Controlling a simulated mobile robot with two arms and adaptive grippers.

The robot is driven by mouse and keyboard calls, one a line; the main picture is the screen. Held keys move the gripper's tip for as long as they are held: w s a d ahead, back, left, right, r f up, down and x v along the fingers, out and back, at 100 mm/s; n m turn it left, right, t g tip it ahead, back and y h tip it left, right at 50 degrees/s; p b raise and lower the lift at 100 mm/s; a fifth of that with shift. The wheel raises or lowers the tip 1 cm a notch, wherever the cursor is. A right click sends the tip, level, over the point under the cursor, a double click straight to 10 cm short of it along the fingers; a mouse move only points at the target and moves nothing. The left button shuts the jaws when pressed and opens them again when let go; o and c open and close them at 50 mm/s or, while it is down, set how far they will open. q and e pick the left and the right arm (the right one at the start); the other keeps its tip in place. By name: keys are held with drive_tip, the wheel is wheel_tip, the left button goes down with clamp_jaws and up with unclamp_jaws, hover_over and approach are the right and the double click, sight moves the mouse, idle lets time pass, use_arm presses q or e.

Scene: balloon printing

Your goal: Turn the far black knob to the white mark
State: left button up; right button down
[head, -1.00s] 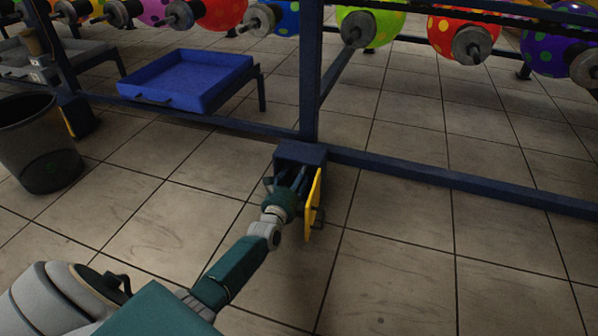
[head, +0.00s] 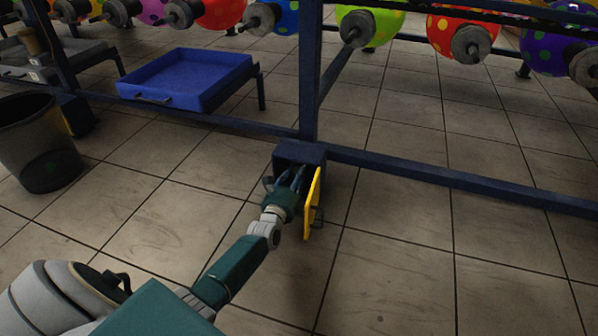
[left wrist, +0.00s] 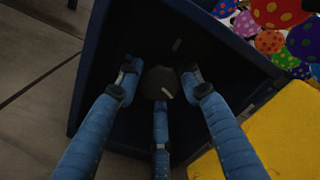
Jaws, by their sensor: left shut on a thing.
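A dark blue box (head: 300,152) with its yellow door (head: 313,204) standing open is fixed at the foot of a frame post. My left gripper (head: 288,178) reaches into the box. In the left wrist view, the black knob (left wrist: 157,80) sits inside the box, with my left gripper's (left wrist: 158,86) blue fingers shut around it. A short white line on the knob points toward the lower right. A separate white mark (left wrist: 177,45) is on the box's back wall, above and right of the knob. No second knob shows. My right gripper is out of view.
Blue frame bars (head: 460,182) run beside the box. A blue tray (head: 186,80) stands behind at left, and a black bin (head: 38,145) is at far left. Balloons (head: 372,26) hang along the back. The tiled floor in front is clear.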

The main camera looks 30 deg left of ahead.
use_arm(q)
drive_tip(key=shift+a+r, duration=0.1)
drive_tip(key=shift+r+n+p, duration=0.1)
drive_tip(key=shift+n+p, duration=0.75)
drive_tip(key=shift+n, duration=0.15)
drive_tip(key=shift+n+p, duration=0.4)
drive_tip(key=shift+n, duration=0.5)
drive_tip(key=n, duration=0.2)
drive_tip(key=shift+n+p, duration=0.3)
drive_tip(key=shift+n, duration=0.1)
drive_tip(key=n, duration=0.3)
drive_tip(key=shift+a+f+n, duration=0.1)
drive_tip(key=shift+f+n, duration=0.1)
drive_tip(key=shift+n, duration=0.1)
drive_tip(key=n, duration=0.5)
drive_tip(key=shift+p, duration=0.3)
drive_tip(key=n, duration=0.6)
drive_tip(key=shift+f, duration=0.1)
drive_tip(key=shift+n, duration=0.5)
